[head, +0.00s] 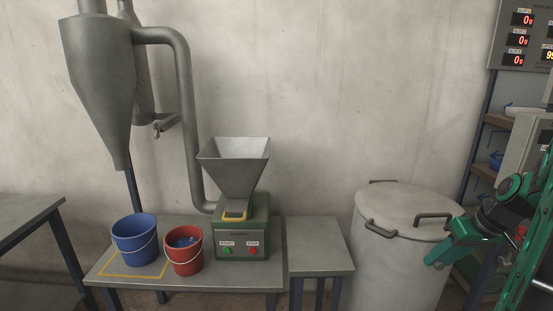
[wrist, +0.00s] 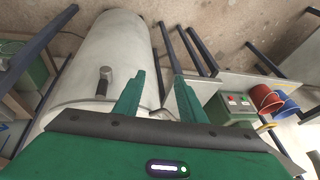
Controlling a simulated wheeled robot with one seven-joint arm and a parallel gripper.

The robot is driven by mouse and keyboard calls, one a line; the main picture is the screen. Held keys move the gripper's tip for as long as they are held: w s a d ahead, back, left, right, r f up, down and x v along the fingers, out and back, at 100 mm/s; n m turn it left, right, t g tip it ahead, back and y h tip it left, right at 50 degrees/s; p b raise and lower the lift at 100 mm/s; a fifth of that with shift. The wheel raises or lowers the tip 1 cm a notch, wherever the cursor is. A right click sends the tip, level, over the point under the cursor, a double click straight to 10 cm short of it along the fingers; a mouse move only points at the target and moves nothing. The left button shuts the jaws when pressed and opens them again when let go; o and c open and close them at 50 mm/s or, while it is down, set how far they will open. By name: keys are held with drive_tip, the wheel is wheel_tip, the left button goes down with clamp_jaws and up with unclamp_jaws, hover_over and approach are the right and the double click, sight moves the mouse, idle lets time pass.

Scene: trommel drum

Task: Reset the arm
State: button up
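My gripper (wrist: 157,92) shows in the wrist view with its two green fingers spread apart and nothing held between them. In the head view my green arm reaches in at the right edge, and my gripper (head: 440,256) hangs beside the large pale lidded drum (head: 398,262). Part of it overlaps the drum's right side in the picture; I cannot tell whether they touch. In the wrist view the drum (wrist: 125,50) lies behind the fingers, with one dark handle visible.
A bench (head: 215,278) holds a blue bucket (head: 135,243), a red bucket (head: 184,263) and a green machine (head: 230,242) with a hopper (head: 234,170). A low empty table (head: 318,262) stands between bench and drum. Shelves (head: 497,121) and a display panel (head: 524,60) are at right.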

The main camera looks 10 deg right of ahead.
drive_tip(key=s+a+r+m+g, duration=0.2)
drive_tip(key=s+a, duration=0.5)
drive_tip(key=s+a+r+m+g+h, duration=0.1)
drive_tip(key=s+a+r+m+g, duration=0.1)
drive_tip(key=s+a, duration=0.4)
drive_tip(key=shift+s+a+r+m+g, duration=0.3)
drive_tip(key=shift+s+a+g, duration=0.1)
drive_tip(key=shift+s, duration=0.65)
drive_tip(key=shift+c, duration=0.7)
drive_tip(key=shift+d, duration=0.1)
